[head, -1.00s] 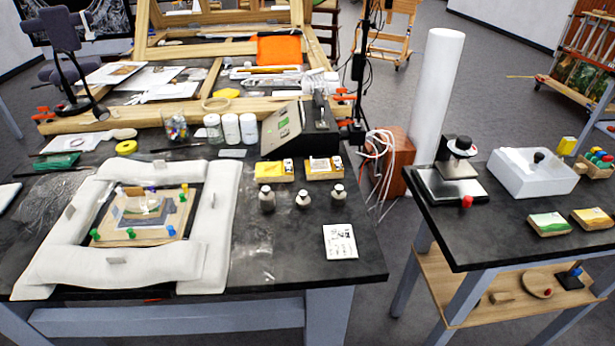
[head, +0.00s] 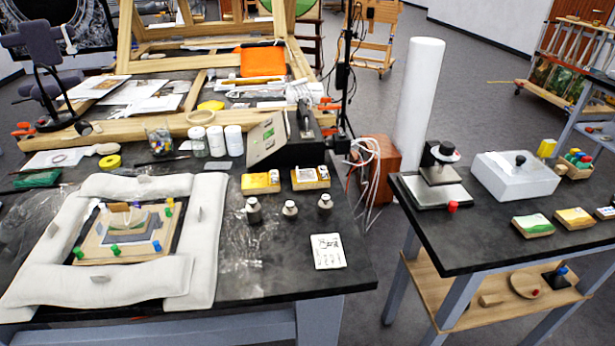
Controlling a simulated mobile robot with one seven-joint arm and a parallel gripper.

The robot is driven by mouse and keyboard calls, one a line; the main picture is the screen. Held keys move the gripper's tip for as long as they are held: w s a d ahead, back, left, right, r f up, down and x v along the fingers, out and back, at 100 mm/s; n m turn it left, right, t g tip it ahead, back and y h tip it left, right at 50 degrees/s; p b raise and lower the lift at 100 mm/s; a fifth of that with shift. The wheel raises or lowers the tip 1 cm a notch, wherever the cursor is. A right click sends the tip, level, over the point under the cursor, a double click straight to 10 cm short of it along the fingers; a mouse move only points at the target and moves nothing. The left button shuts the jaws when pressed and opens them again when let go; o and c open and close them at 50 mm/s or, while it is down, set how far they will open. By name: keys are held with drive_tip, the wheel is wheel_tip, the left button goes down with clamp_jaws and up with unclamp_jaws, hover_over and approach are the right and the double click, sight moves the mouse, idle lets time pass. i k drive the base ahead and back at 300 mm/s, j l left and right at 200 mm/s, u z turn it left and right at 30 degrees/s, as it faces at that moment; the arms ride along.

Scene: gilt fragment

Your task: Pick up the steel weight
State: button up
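Three small steel weights with narrow knobs stand upright in a row on the black table. They are the left weight (head: 253,211), the middle weight (head: 290,209) and the right weight (head: 325,204). They look alike, and I cannot tell which one the task means. They stand apart, between the two yellow-topped boxes and a white printed card. Nothing touches them. My gripper is not in view.
Left of the weights is a padded white frame (head: 204,249) around a small fragment. Yellow-topped boxes (head: 261,183) stand behind the weights, the card (head: 327,251) in front. A second black table (head: 447,238) stands across a gap at right.

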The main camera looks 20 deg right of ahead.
sight(252, 209)
drive_tip(key=i+j+z, duration=0.1)
drive_tip(key=z, duration=0.25)
drive_tip(key=j+z, duration=0.35)
drive_tip(key=i+j+z, duration=0.1)
drive_tip(key=z, duration=0.2)
